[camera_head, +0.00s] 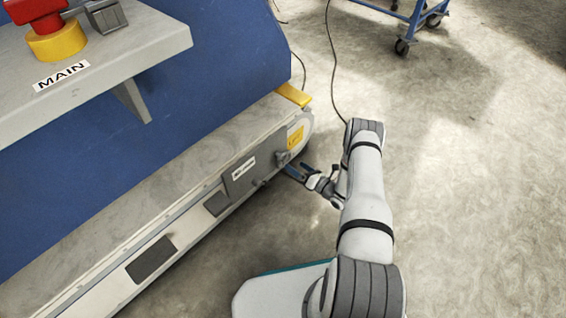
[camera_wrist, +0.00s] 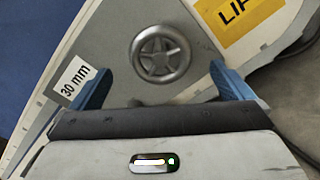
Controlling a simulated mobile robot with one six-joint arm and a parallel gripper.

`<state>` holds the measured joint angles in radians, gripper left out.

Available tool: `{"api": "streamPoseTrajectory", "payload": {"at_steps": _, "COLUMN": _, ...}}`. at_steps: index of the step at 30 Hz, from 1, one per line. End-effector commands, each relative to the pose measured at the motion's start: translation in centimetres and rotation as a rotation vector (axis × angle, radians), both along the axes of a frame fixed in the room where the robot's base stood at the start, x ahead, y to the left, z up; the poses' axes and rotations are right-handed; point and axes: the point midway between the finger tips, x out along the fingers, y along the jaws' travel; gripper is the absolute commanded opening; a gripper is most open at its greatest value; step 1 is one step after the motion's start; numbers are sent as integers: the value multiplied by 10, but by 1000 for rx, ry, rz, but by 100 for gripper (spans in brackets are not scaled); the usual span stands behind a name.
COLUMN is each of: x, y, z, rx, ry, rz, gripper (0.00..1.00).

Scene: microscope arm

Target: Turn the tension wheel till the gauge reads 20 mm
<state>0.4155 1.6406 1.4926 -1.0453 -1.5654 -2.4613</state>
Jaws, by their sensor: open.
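The tension wheel (camera_wrist: 160,54) is a grey round handwheel with spokes, set on the machine's side plate. A white label (camera_wrist: 75,77) reading "30 mm" is beside the wheel at left in the wrist view; the reading is partly tilted but legible. My gripper (camera_wrist: 160,70) is open, with one blue finger to each side below the wheel and a gap to it on both sides. In the head view my gripper (camera_head: 294,172) is close to the wheel. Nothing is held.
A yellow label (camera_wrist: 245,22) is right of the wheel. A dark panel (camera_head: 240,182) lies along the machine side to its left. A grey shelf (camera_head: 100,70) with a red and yellow button overhangs at upper left.

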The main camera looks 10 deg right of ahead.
Motion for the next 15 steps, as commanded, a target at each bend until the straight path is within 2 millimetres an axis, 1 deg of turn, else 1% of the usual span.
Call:
{"api": "streamPoseTrajectory", "payload": {"at_steps": 9, "x": 38, "y": 29, "z": -2, "rx": 0, "ry": -5, "rz": 5, "gripper": 100}}
{"api": "streamPoseTrajectory", "payload": {"at_steps": 15, "x": 56, "y": 41, "z": -1, "rx": 0, "ry": -4, "rz": 1, "gripper": 100}}
